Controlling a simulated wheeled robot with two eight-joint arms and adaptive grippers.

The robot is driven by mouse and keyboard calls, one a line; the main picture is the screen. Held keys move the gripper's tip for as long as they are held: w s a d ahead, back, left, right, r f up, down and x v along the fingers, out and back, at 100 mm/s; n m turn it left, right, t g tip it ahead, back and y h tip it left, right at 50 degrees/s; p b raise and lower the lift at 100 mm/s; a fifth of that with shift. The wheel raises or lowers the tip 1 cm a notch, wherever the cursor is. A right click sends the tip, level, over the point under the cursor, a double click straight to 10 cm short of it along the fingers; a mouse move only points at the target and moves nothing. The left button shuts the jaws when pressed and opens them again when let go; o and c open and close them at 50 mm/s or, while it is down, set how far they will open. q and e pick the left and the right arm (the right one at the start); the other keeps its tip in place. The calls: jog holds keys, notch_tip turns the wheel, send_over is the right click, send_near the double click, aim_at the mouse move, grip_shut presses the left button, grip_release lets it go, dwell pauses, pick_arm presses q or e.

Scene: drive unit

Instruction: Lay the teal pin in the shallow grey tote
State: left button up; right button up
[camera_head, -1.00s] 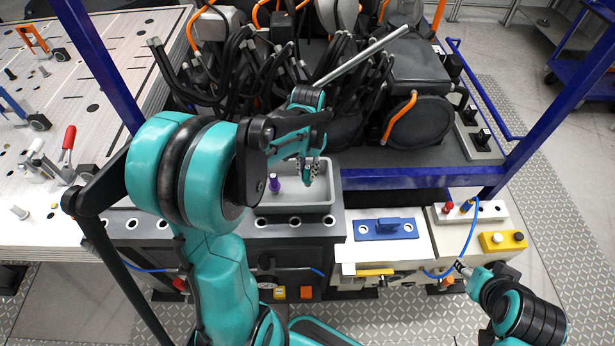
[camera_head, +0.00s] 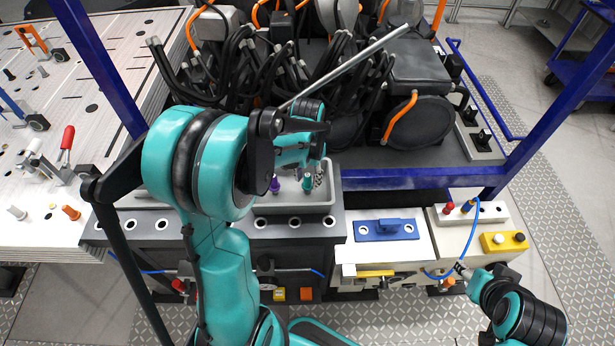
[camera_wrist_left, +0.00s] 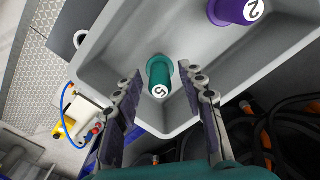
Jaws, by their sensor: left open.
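The teal pin (camera_head: 307,183) stands in the shallow grey tote (camera_head: 292,209), looking upright on its flanged base. In the left wrist view the teal pin (camera_wrist_left: 159,76) shows a 5 on its end, and the tote (camera_wrist_left: 103,47) surrounds it. My left gripper (camera_head: 318,177) is open just above the tote. Its fingers (camera_wrist_left: 163,103) lie either side of the pin in the wrist view, with gaps visible. A purple pin marked 2 (camera_wrist_left: 236,10) stands in the same tote, left of the teal one in the head view (camera_head: 275,184). My right gripper (camera_head: 461,268) is small at lower right; its jaws are unclear.
The drive unit's black hoses (camera_head: 240,75) and a slanted metal bar (camera_head: 350,65) rise behind the tote. A blue frame rail (camera_head: 420,180) runs right of it. A blue block (camera_head: 388,230) sits on a white fixture. An orange pin (camera_head: 70,212) stands on the left table.

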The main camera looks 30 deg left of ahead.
pick_arm(q)
jog(key=shift+r, duration=0.6)
notch_tip(320, 180, up, 11)
jog(key=p, duration=0.2)
jog(key=s+d+r+t, duration=0.1)
jog(key=s+d+t, duration=0.6)
jog(key=s+d, duration=0.3)
jog(key=shift+s+d, duration=0.3)
jog(key=shift+s, duration=0.35)
jog(key=shift+r, duration=0.1)
